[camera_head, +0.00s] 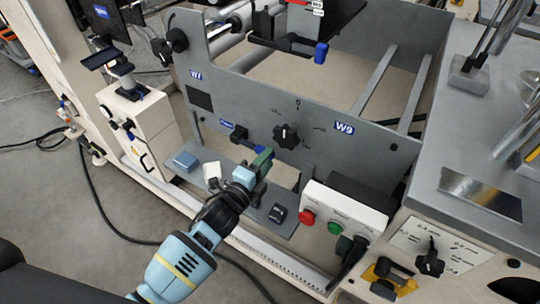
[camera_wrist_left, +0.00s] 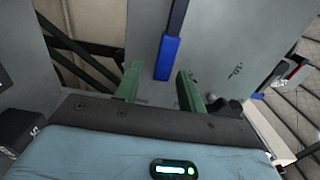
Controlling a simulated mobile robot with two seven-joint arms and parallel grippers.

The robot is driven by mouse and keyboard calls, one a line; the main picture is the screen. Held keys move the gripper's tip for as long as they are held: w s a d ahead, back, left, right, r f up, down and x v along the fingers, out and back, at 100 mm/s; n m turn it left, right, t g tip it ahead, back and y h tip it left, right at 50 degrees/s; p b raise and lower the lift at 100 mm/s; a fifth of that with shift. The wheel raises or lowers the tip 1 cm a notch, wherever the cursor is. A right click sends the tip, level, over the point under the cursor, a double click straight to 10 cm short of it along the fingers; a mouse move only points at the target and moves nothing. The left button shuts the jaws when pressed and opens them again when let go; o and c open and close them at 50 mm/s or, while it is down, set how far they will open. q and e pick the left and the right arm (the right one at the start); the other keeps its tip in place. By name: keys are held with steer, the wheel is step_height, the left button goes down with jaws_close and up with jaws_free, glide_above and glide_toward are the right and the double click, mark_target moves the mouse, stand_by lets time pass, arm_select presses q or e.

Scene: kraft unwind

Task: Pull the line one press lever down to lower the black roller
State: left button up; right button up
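A lever with a black arm (camera_head: 239,132) and a blue grip sits on the grey machine panel, beside a small blue label too small to read. The blue grip (camera_wrist_left: 167,57) shows in the left wrist view, just beyond and between the green fingertips. My left gripper (camera_head: 262,163) is at the lever's lower right end in the head view. In the left wrist view the gripper (camera_wrist_left: 158,88) has its fingers apart, with no clear contact on the grip. The black roller cannot be clearly made out. My right gripper is not in view.
A black knob (camera_head: 286,136) is right of the lever. A control box (camera_head: 343,212) with red and green buttons stands to the right. A shelf (camera_head: 190,178) with small blocks lies below the panel. Another blue-ended lever (camera_head: 321,52) is higher up.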

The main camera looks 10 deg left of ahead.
arm_select(q)
steer(key=shift+v, duration=2.6)
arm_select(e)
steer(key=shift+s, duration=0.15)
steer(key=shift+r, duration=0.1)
arm_select(q)
steer(key=s+a+f+n+g+y+p, duration=0.1)
steer(key=s+n, duration=0.5)
steer(key=s, duration=0.6)
steer(key=s+a+f+n+g+y+p, duration=0.1)
steer(key=s+a+f+n+g+p, duration=0.2)
steer(key=s+n, duration=0.4)
steer(key=s+a+f+n+g+y+p, duration=0.2)
steer(key=s+n+p, duration=0.4)
steer(key=s, duration=1.1)
steer(key=shift+s+a+f+n+g, duration=0.4)
steer(key=shift+f+n+g, duration=0.2)
steer(key=shift+f+g, duration=0.4)
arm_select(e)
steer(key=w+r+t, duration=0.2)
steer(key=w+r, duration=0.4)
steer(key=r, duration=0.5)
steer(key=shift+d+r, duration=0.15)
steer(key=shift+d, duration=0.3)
arm_select(q)
steer(key=shift+w+r, duration=0.1)
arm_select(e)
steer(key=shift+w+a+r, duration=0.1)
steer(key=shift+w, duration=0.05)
